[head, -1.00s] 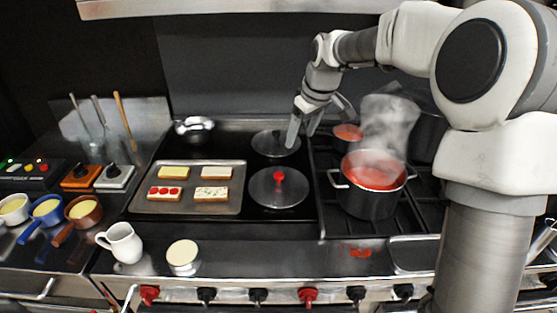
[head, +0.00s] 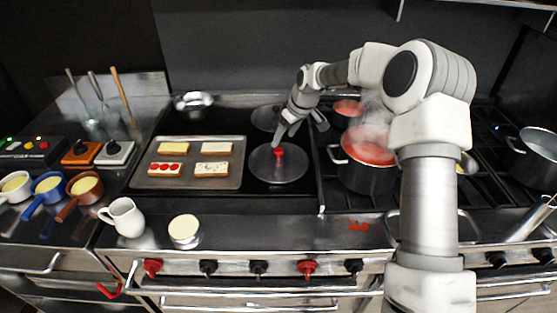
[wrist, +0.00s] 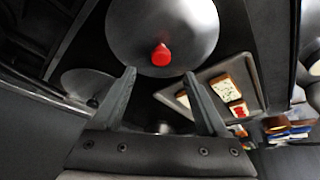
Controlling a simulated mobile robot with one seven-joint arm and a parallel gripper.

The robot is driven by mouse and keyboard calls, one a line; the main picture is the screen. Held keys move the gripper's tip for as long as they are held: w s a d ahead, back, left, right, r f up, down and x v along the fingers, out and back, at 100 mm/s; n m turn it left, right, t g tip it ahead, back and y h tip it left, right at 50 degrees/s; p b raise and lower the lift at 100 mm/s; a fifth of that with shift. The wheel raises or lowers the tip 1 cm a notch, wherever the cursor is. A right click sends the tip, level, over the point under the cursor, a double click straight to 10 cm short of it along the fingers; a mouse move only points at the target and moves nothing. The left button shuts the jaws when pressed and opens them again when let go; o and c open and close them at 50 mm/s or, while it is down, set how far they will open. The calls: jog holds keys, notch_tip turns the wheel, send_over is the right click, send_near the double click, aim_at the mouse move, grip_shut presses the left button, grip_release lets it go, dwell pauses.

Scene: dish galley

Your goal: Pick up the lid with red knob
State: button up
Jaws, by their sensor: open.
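The lid with red knob (head: 262,170) is a round, dark, shiny disc lying flat on the black cooktop, right of the tray. Its red knob (head: 279,153) stands up at the centre. In the wrist view the lid (wrist: 150,20) fills the top, and the knob (wrist: 161,55) sits beyond the fingertips, roughly between their lines. My gripper (head: 300,130) is above and just behind the knob in the head view. In the wrist view my gripper (wrist: 160,82) has its two fingers spread, with nothing between them.
A second lid (head: 264,117) lies behind, partly hidden by my gripper. A tray (head: 190,184) with bread slices is at left. A steaming pot of red sauce (head: 366,178) stands close at right. A metal bowl (head: 193,104) is at back left.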

aim_at(279, 149)
jog(key=shift+p+x, duration=0.5)
jog(key=shift+x, duration=2.55)
jog(key=shift+s+d, duration=0.1)
jog(key=shift+s, duration=0.05)
grip_shut()
